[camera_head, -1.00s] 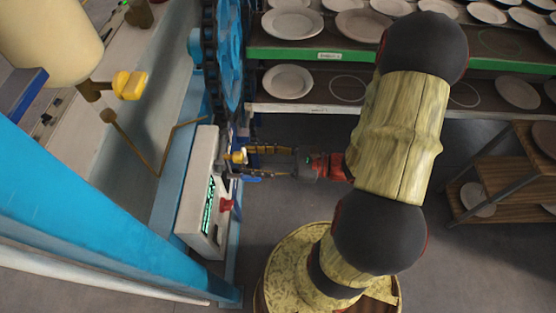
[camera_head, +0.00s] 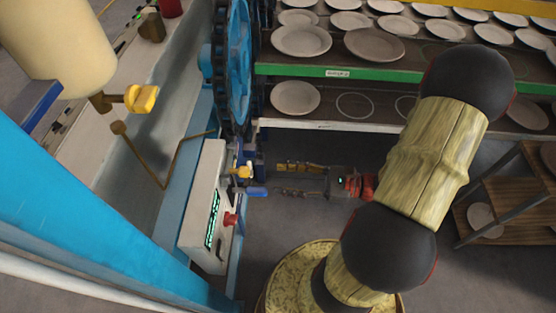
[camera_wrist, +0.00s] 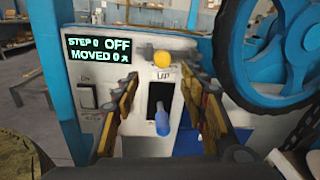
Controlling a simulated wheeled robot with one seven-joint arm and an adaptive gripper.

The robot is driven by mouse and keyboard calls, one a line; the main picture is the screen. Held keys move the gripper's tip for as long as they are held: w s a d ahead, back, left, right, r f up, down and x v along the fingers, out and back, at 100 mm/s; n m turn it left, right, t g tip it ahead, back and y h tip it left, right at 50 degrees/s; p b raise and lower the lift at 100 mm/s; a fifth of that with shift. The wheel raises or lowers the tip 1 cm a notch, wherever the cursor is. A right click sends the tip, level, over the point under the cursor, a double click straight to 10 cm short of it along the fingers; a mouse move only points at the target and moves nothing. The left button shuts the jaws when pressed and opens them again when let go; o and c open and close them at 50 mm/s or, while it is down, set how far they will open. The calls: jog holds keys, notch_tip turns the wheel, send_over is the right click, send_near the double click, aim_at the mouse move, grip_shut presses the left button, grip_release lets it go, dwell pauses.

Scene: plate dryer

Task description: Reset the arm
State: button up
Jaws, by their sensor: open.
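My gripper (camera_head: 277,180) is open and empty. In the head view it points left toward a white control box (camera_head: 205,208), with a gap between its fingertips and the box. In the wrist view the two yellow-padded fingers (camera_wrist: 163,118) stand apart on either side of a blue-handled lever (camera_wrist: 162,122) in a dark slot on the box. The lever lies beyond the fingertips as far as I can tell. A yellow knob (camera_wrist: 162,59) sits above it. The box display (camera_wrist: 97,50) reads "STEP 0 OFF" and "MOVED 0".
A large blue wheel (camera_head: 233,65) stands behind the box. Shelves with a green edge (camera_head: 390,74) hold several plates at the back. A wooden rack (camera_head: 510,200) stands at the right. A blue beam (camera_head: 90,205) crosses the left. Open floor lies below my gripper.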

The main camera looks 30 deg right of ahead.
jog(key=s+f+n+g+h, duration=0.5)
jog(key=s+f+n+g, duration=0.2)
jog(key=s+n+g, duration=0.3)
jog(key=w+d+r+n+h+b, duration=0.25)
jog(key=w+r+n+h, duration=0.25)
jog(key=r+n+h, duration=0.5)
jog(key=w+a+r+n+t+y, duration=0.1)
jog(key=a+r+n+t, duration=0.3)
jog(key=a+r, duration=0.4)
notch_tip(320, 180, up, 2)
jog(key=shift+w+a+r, duration=0.15)
jog(key=shift+w+a, duration=0.2)
jog(key=shift+w, duration=0.2)
